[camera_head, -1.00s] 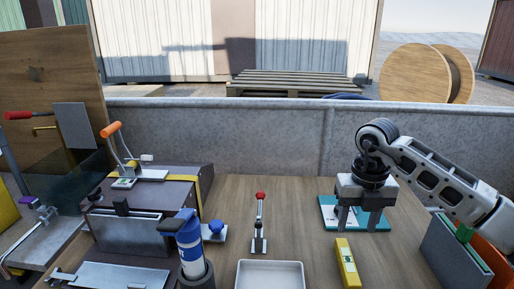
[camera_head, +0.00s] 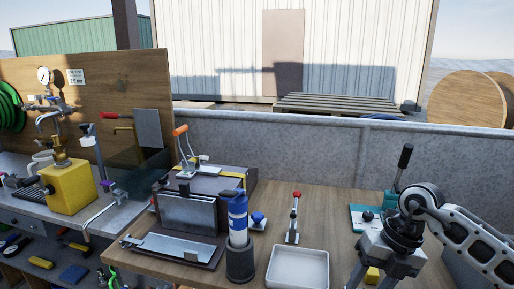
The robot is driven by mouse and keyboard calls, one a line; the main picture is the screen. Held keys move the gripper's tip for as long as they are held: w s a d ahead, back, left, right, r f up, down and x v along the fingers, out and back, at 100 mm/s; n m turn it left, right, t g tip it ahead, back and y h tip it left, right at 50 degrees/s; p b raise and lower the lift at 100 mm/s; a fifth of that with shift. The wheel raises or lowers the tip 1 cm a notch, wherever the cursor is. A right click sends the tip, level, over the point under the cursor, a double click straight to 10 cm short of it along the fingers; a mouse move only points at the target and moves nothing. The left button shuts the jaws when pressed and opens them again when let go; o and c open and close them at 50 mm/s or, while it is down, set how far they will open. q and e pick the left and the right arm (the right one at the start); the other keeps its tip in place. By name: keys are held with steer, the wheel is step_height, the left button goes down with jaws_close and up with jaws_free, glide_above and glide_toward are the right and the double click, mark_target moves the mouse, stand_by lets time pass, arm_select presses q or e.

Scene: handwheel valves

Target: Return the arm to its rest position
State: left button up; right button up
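My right gripper (camera_head: 376,275) reaches in from the right on a white and dark arm. It points down over the front right of the wooden bench, and its two fingers look spread apart with nothing held between them. A yellow item (camera_head: 372,275) shows between and behind the fingers, mostly hidden. A teal plate (camera_head: 362,217) lies behind the gripper. A lever with a black handle (camera_head: 404,157) stands upright near it, its lower part partly hidden by my arm. My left gripper is not in view.
A white tray (camera_head: 298,250) and a red-knobbed lever (camera_head: 294,215) are left of the gripper. A blue-labelled bottle (camera_head: 238,217) stands in a dark holder. A dark box with metal plates (camera_head: 190,212) and a yellow pump unit (camera_head: 70,187) are further left. A concrete wall (camera_head: 330,152) runs behind.

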steer(key=s+a+r+m+t+y, duration=0.2)
steer(key=s+a+y, duration=0.2)
steer(key=a+y, duration=0.5)
steer(key=s+a+r+m+t+y, duration=0.25)
steer(key=a+y, duration=0.35)
steer(key=a, duration=0.5)
steer(key=d+f+m+t+h, duration=0.35)
steer(key=m+t, duration=0.25)
steer(key=m, duration=0.4)
steer(key=d+f+m+t+h, duration=0.3)
steer(key=d+m+t+h, duration=0.15)
steer(key=m+t, duration=0.35)
steer(key=s+d+f+m+g+h, duration=0.2)
steer(key=s+f+m+g+h, duration=0.1)
steer(key=f, duration=0.4)
steer(key=s+d+f+m+g+h, duration=0.2)
steer(key=s+f+m+g+h, duration=0.2)
steer(key=s+f+m, duration=0.3)
steer(key=shift+s+d+f+g, duration=0.3)
steer(key=shift+s+f+g, duration=0.1)
steer(key=shift+f, duration=0.3)
